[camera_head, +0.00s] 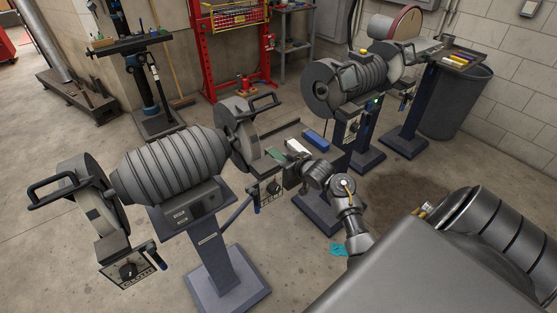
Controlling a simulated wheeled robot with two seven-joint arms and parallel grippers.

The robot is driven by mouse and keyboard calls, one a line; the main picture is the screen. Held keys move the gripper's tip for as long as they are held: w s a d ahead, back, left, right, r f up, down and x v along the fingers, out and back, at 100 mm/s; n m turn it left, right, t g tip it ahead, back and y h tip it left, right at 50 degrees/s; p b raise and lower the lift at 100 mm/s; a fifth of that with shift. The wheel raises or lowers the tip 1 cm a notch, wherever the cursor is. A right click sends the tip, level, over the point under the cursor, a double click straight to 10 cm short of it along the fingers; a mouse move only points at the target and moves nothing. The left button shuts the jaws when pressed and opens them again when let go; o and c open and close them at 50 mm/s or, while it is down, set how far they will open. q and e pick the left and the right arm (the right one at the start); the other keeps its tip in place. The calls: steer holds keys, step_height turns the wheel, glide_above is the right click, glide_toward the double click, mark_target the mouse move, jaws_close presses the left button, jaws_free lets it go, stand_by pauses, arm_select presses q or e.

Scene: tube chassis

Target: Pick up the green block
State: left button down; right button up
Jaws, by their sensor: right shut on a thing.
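The green block (277,154) is a small flat-looking piece beside the right wheel of the near grinder. My right gripper (288,165) reaches in from the lower right, its dark jaws at the green block and shut on it. The jaws partly hide the block, and the contact is small in the picture. A white block (297,146) and a blue block (315,139) are just to the right of it. My left gripper is not in view.
The near bench grinder (175,160) on its pedestal stands close at the left of my right gripper. Another grinder (350,80) stands behind to the right. A red press frame (203,45) is at the back. A teal piece (338,250) shows beside my right arm. Open concrete floor lies at the lower left.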

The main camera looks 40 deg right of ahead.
steer(key=shift+c, duration=0.9)
steer(key=shift+r, duration=0.1)
